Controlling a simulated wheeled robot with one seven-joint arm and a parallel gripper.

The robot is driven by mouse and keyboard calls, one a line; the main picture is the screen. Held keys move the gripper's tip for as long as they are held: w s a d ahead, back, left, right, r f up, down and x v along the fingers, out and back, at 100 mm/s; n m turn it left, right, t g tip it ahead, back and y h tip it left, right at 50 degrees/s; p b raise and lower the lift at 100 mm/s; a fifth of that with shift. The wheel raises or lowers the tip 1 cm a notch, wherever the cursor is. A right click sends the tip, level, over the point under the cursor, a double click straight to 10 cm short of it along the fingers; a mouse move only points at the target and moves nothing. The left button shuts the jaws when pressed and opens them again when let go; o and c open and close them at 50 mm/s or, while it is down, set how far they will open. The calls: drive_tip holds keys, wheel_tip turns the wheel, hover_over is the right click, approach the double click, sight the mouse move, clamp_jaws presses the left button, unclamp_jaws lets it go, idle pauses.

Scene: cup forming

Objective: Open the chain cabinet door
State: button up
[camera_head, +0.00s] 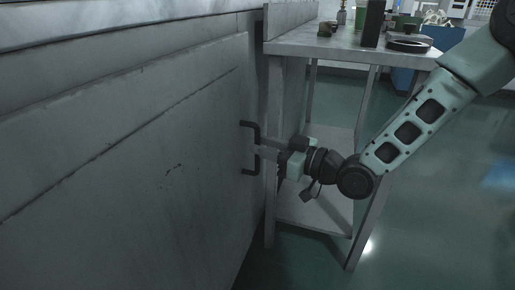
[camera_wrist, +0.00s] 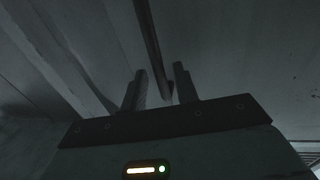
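The grey metal cabinet door (camera_head: 130,175) fills the left of the head view and appears shut. Its dark bracket-shaped handle (camera_head: 250,124) sits near the door's right edge. My gripper (camera_head: 262,152) is at the handle's middle, reaching in from the right. In the wrist view the two fingers of my gripper (camera_wrist: 160,84) stand apart. The dark handle bar (camera_wrist: 150,40) runs down between them, with gaps visible beside it. Whether either finger touches the bar cannot be told. The door surface behind the bar is dim.
A metal table (camera_head: 330,48) with a lower shelf (camera_head: 318,212) stands just right of the door, close beside my gripper. Bottles, a dark box and a dish (camera_head: 408,45) stand on it. Open green floor (camera_head: 440,220) lies at right.

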drive_tip(key=shift+x, duration=1.2)
clamp_jaws()
drive_tip(key=shift+d, duration=0.1)
